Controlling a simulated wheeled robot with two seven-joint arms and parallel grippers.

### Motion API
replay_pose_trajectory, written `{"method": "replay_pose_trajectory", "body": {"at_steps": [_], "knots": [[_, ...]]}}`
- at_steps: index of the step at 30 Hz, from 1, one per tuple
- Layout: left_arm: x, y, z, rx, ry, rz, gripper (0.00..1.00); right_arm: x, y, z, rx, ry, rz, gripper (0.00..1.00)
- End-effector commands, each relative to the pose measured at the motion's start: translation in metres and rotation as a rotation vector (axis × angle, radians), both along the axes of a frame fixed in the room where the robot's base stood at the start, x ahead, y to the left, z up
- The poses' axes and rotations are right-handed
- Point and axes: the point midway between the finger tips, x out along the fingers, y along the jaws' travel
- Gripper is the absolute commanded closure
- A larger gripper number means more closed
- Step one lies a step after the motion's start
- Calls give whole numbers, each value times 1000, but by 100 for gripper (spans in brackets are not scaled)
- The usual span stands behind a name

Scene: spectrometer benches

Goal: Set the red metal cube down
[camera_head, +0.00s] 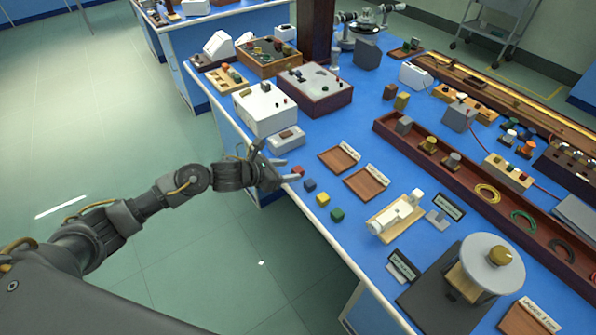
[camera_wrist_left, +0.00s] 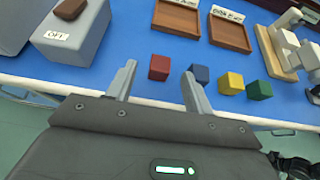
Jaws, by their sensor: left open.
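The red metal cube (camera_head: 298,171) rests on the blue bench top near its edge, at the left end of a row of small cubes. In the left wrist view the red cube (camera_wrist_left: 159,67) stands beyond and between my fingertips, with blue surface around it. My left gripper (camera_head: 284,169) is open; in the left wrist view its two fingers (camera_wrist_left: 158,80) are spread wide, with nothing held between them. My right gripper is not in view.
Blue (camera_head: 310,185), yellow (camera_head: 323,199) and green (camera_head: 337,215) cubes stand beside the red one. Two wooden trays (camera_head: 367,184) with labels lie behind them. A grey box marked OFF (camera_wrist_left: 75,35) stands left of the red cube. The bench edge runs just in front.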

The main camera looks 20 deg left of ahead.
Motion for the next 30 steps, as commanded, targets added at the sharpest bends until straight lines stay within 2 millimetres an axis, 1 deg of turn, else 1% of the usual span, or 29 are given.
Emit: {"method": "replay_pose_trajectory", "body": {"at_steps": [4, 8, 12, 21, 30], "knots": [[8, -8, -4, -4, 2, 2, 48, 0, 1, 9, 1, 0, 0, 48], [20, -20, -14, -3, 4, 2, 48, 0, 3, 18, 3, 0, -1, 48], [31, -27, -23, -2, 2, 1, 48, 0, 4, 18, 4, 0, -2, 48], [33, -29, -26, -1, 1, 0, 48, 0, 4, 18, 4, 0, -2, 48], [33, -29, -26, -1, 1, 0, 87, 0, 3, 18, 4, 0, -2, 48]]}}
